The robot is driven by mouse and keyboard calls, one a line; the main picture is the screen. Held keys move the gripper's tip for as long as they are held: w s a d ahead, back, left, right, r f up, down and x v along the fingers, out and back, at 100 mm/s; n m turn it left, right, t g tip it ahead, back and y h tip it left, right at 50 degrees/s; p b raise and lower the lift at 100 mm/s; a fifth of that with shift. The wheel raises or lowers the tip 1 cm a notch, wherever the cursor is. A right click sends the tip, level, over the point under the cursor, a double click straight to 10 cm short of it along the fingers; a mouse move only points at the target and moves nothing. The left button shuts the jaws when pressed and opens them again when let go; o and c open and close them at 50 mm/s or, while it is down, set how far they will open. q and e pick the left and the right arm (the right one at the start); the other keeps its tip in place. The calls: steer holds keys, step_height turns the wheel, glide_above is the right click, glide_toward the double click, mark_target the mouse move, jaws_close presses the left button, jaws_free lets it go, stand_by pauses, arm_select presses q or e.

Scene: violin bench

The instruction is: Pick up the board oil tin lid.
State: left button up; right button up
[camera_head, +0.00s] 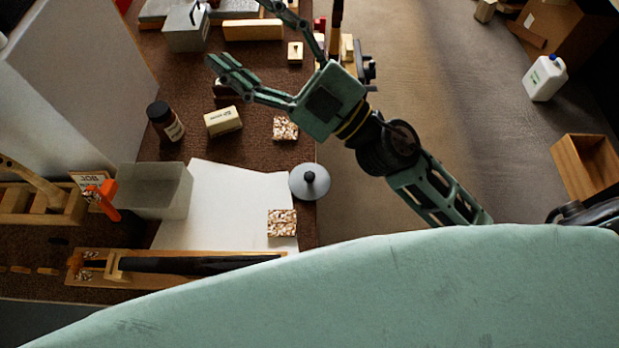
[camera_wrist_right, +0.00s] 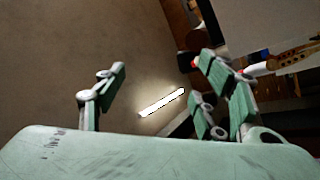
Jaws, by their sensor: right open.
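A round grey lid with a black knob (camera_head: 309,181) is at the bench's right edge in the head view, beside the white sheet. It looks like the board oil tin lid. I cannot tell whether a tin is under it. My right gripper (camera_head: 243,36) is open and empty, above the bench and up-left of the lid, with its fingers pointing away from it. In the right wrist view its spread fingers (camera_wrist_right: 158,68) have nothing between them, and the lid does not show there. My left gripper is not in view.
Speckled blocks (camera_head: 285,128) (camera_head: 282,223) lie near the lid. A brown bottle (camera_head: 165,121), a cream box (camera_head: 223,121) and a translucent bin (camera_head: 155,190) stand to the left. The white sheet (camera_head: 225,200) is mostly bare. Floor (camera_head: 460,90) is open right of the bench.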

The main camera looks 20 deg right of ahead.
steer(key=s+a+f+n+g+y, duration=0.3)
steer(key=s+a+f+n+g, duration=0.2)
steer(key=s+a+n+g, duration=0.5)
steer(key=n+g+h, duration=0.3)
steer(key=g+h, duration=0.2)
steer(key=h, duration=1.2)
glide_toward(315, 179)
step_height(315, 179, down, 2)
steer(key=shift+s+d, duration=0.15)
steer(key=shift+d+f+m, duration=0.1)
steer(key=shift+f+m, duration=0.2)
steer(key=shift+f, duration=0.05)
steer(key=x, duration=0.7)
steer(key=shift+w+a+r+p, duration=0.1)
steer(key=shift+w+a+p, duration=0.2)
steer(key=shift+w+a, duration=0.1)
